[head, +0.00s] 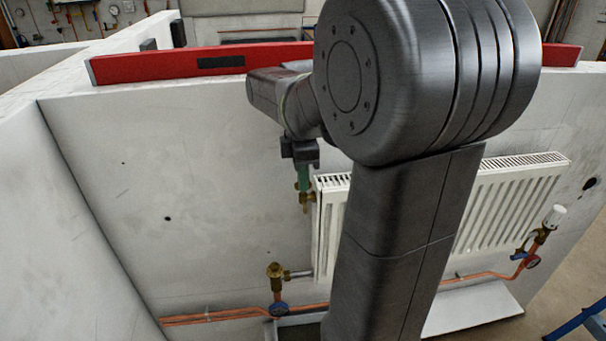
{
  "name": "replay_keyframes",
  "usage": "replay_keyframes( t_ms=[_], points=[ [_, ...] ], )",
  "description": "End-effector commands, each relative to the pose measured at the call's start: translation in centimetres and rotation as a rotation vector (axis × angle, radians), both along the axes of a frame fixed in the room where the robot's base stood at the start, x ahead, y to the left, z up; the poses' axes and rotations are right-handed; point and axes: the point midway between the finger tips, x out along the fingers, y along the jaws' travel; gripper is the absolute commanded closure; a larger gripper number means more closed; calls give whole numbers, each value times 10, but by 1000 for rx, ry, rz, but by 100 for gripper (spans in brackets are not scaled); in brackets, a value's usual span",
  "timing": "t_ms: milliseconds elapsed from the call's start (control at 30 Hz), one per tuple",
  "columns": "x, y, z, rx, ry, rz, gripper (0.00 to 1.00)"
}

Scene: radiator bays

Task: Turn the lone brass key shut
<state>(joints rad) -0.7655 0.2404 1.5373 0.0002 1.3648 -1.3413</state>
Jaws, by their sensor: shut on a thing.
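The brass key (304,200) is at the upper left end of a white radiator (328,235). My gripper (303,181) points down at it from above, with a green part at its lower end. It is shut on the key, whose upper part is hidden. The exact angle of the key is too small to tell.
A white-capped valve (555,215) stands at the radiator's right end. A red level (165,66) lies along the wall top. My arm hides the radiator's middle.

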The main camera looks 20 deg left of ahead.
Motion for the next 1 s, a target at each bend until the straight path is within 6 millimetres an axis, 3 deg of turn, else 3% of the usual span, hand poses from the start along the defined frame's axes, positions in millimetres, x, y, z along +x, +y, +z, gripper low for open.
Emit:
replay_keyframes(
  t_ms=[267, 300, 400, 767, 1000],
  points=[
    [0, 0, 1, 1, -2, -3, 100],
    [0, 0, 1, 1, -2, -3, 86],
    [0, 0, 0, 1, -2, -2, 72],
    [1, 0, 7, 3, -3, -1, 72],
    [1, 1, 51, 4, -6, -1, 72]
  ],
)
